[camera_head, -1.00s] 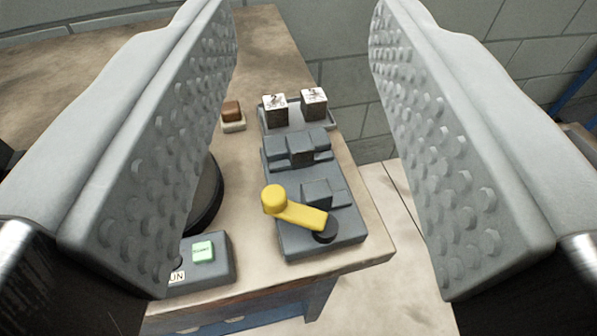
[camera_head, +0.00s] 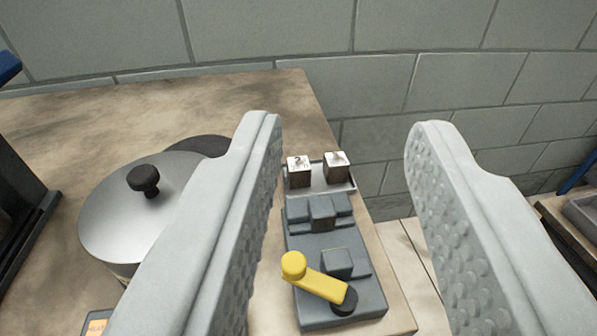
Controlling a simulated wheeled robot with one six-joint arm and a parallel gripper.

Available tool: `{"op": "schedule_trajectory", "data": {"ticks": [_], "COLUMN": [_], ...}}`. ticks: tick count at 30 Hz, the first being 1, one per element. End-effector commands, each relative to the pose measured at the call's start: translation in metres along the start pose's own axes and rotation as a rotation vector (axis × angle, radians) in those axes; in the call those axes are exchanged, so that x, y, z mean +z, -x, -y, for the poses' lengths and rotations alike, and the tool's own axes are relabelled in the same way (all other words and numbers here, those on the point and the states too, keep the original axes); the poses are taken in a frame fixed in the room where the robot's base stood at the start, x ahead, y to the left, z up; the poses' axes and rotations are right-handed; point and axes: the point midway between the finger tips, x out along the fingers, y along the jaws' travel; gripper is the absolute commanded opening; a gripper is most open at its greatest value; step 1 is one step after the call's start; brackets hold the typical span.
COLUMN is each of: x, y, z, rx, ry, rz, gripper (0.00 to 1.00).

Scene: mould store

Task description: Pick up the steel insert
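Two small block-shaped inserts with pale, marked tops and dark brownish sides stand upright in a shallow grey tray (camera_head: 320,189). The left insert (camera_head: 299,172) bears a mark like a "2"; the mark on the right insert (camera_head: 337,165) is too small to read. I cannot tell which is steel. My gripper (camera_head: 346,125) is open and empty, its fingers wide apart. In the picture both inserts lie between the fingers, farther off and untouched.
A grey clamp fixture (camera_head: 316,245) with a yellow lever (camera_head: 316,281) sits in front of the tray. A lidded metal pot (camera_head: 125,215) stands left on the worktop (camera_head: 240,95). A block wall (camera_head: 390,60) rises behind. A dark upright (camera_head: 22,190) is at far left.

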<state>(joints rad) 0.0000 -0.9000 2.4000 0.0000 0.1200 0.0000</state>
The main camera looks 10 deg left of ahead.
Motion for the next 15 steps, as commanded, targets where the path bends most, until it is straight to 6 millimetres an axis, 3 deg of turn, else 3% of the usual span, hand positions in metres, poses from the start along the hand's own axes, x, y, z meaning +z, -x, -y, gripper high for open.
{"op": "schedule_trajectory", "data": {"ticks": [15], "x": [-0.0016], "y": [-0.0076], "z": [0.0005], "rx": [-0.002], "ry": [0.004], "rz": [0.032], "gripper": [0.4]}}
